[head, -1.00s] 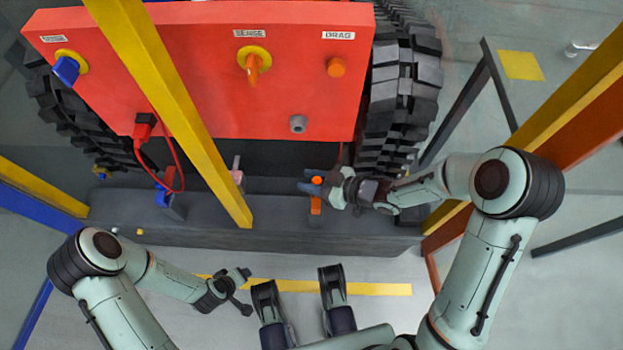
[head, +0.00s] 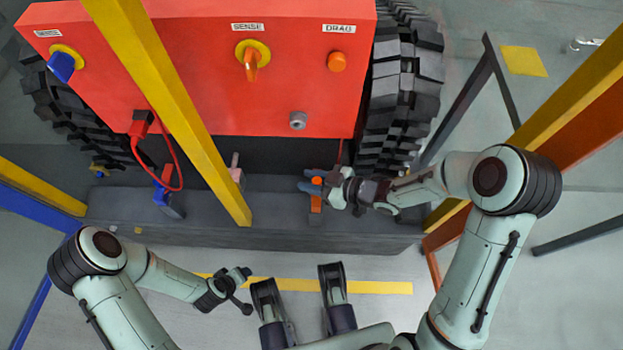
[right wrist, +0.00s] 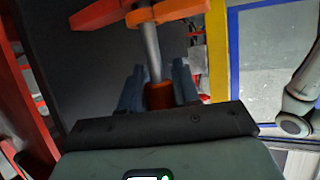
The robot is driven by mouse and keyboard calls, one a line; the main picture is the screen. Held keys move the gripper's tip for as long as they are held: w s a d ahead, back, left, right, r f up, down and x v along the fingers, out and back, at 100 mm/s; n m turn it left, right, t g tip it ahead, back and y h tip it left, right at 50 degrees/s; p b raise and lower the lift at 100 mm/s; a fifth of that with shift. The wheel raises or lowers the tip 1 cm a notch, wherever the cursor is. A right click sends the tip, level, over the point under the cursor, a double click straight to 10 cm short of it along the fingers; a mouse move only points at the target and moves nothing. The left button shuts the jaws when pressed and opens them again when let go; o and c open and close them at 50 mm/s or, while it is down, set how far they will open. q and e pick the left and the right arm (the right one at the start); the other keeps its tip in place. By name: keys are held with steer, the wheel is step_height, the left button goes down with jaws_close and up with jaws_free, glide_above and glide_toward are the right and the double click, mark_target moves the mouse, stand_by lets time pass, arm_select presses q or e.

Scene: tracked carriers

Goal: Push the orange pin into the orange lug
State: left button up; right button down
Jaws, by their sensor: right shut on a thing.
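The orange pin (right wrist: 158,96) has an orange head and a grey shaft. In the right wrist view its head sits between the two blue-grey fingers of my right gripper (right wrist: 158,90). The shaft runs up to the orange plates of the orange lug (right wrist: 178,11); I cannot tell how deep it sits. In the head view the orange pin (head: 317,180) shows at my right gripper (head: 312,184), just above the orange lug (head: 315,204) on the dark grey beam. My left gripper (head: 241,290) hangs empty-looking, low and left of centre; its fingers are unclear.
A red panel (head: 210,100) with labels and knobs stands behind the grey beam (head: 270,228), between black tracks. A yellow post (head: 170,90) crosses the view between my arms. A blue lug (head: 168,200) and a pinkish lug (head: 237,175) stand left on the beam.

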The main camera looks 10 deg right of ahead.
stand_by(0.3)
steer(key=shift+f, duration=0.15)
stand_by(0.3)
steer(key=shift+f+b, duration=0.35)
steer(key=shift+f, duration=0.25)
stand_by(0.6)
steer(key=shift+f, duration=0.3)
steer(key=shift+f, duration=0.3)
steer(key=shift+f+b, duration=0.65)
steer(key=shift+b, duration=0.05)
steer(key=shift+p, duration=0.3)
stand_by(0.7)
